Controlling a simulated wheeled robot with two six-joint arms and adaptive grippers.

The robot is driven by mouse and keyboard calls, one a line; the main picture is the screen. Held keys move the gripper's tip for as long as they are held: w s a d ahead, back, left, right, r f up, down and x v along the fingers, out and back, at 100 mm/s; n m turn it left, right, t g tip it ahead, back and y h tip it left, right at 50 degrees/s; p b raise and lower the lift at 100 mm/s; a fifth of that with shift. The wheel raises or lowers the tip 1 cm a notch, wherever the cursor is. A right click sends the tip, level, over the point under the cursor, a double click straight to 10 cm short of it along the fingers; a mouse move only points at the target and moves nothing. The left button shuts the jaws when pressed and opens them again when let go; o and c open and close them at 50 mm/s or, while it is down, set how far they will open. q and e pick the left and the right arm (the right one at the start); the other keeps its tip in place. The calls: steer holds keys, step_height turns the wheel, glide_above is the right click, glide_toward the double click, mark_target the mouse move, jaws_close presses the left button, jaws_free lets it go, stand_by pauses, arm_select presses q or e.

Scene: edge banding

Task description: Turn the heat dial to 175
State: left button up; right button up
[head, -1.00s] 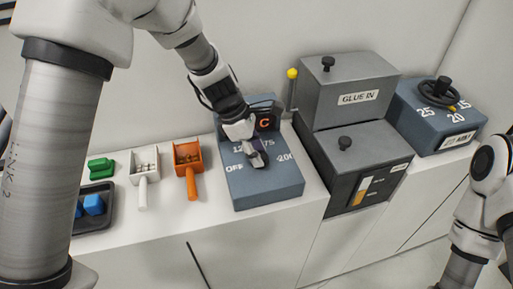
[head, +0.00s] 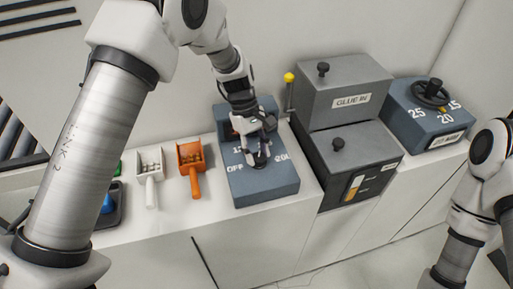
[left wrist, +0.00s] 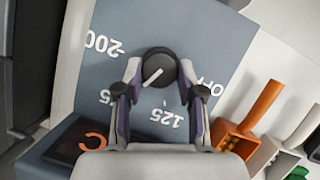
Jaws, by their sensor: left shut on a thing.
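The heat dial (left wrist: 158,62) is a dark round knob with a white pointer line, on a blue-grey box (head: 265,190) marked OFF, 125, a partly hidden 175 and 200. In the left wrist view, upside down, the pointer slants to the lower left, roughly toward the 175 mark, whose start the finger covers. My left gripper (left wrist: 159,68) is shut on the dial, one fingertip on each side. In the head view, my left gripper (head: 257,158) reaches down onto the dial and hides most of it. My right gripper is out of view.
An orange scoop (head: 192,170) and a white scoop (head: 150,178) lie left of the box. A yellow-knobbed lever (head: 289,78) stands behind it. The grey GLUE IN unit (head: 345,88) and another blue dial box (head: 432,115) stand to the right. My right arm is at the right edge.

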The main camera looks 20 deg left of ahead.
arm_select(q)
steer(key=shift+s+f+m, duration=0.1)
steer(key=shift+f+m, duration=0.1)
steer(key=shift+m, duration=0.3)
steer(key=o, duration=1.1)
steer(key=shift+o, duration=0.2)
steer(key=shift+r, duration=0.1)
steer(key=v, duration=1.2)
steer(key=shift+w, duration=0.3)
steer(key=shift+d, duration=0.15)
